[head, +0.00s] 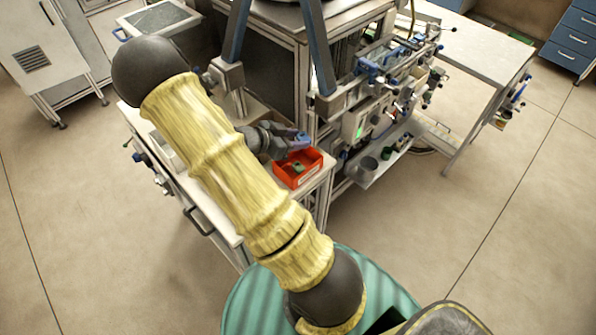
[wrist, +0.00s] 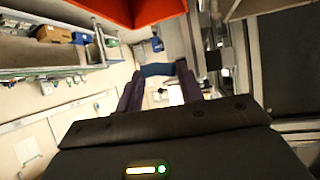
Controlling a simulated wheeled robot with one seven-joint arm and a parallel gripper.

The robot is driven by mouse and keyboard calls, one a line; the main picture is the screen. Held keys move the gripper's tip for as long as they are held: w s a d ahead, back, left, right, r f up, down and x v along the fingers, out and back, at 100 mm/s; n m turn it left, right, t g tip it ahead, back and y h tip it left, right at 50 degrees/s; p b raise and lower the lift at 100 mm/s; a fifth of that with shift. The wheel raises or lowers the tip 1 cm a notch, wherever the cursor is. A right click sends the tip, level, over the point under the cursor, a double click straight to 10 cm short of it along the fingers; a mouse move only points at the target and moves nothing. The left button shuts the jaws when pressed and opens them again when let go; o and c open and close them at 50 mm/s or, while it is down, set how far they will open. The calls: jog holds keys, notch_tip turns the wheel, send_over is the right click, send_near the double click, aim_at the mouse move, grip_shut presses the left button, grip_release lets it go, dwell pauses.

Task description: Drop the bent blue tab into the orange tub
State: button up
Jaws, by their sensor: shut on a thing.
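The bent blue tab (wrist: 157,70) is held between the fingertips of my gripper (wrist: 158,80) in the wrist view. In the head view the blue tab (head: 301,138) shows small at the end of my gripper (head: 290,142), which is shut on it. The orange tub (head: 313,172) stands at the near right corner of the white bench. The gripper and tab appear over or just beyond its back edge; I cannot tell exactly. A small dark green thing (head: 298,168) lies inside the tub.
The white bench (head: 222,222) carries the tub and a pale tray (head: 166,145), partly hidden by my arm. A machine frame with dark uprights (head: 319,50) rises just behind the tub. A side shelf (head: 375,160) with a grey cup stands to the right. Floor is clear at right.

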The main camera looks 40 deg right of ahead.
jog(key=shift+a+f, duration=0.1)
jog(key=shift+f, duration=0.45)
jog(key=o, duration=1)
jog(key=b+v, duration=0.2)
jog(key=v, duration=1.5)
jog(key=shift+w+a+r, duration=0.1)
jog(key=shift+w, duration=0.1)
jog(key=shift+s, duration=0.25)
jog(key=shift+w, duration=0.1)
